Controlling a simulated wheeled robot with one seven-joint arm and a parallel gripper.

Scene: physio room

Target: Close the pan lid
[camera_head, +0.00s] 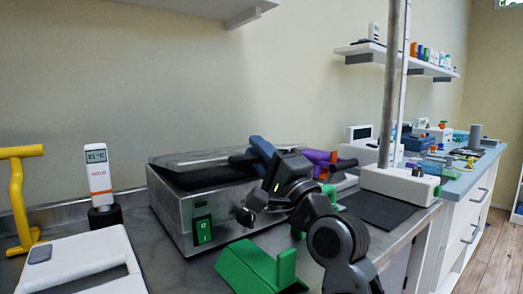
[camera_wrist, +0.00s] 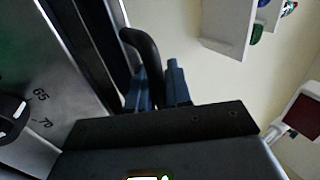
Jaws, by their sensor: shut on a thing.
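The pan (camera_head: 165,200) is a steel box on the counter, with a green switch and a black knob on its front. Its flat metal lid (camera_head: 190,158) is tilted slightly open, with a dark gap beneath its front edge. My gripper (camera_head: 252,152) is over the lid's right part, its blue fingers pointing towards it. In the wrist view, my gripper (camera_wrist: 158,85) is shut on the lid's black curved handle (camera_wrist: 145,45).
A white thermometer (camera_head: 98,170) stands left of the pan, near a yellow stand (camera_head: 18,195). A green block (camera_head: 255,268) lies in front. A metal post (camera_head: 392,90) on a white base rises at right. Shelves (camera_head: 400,60) hang on the wall above.

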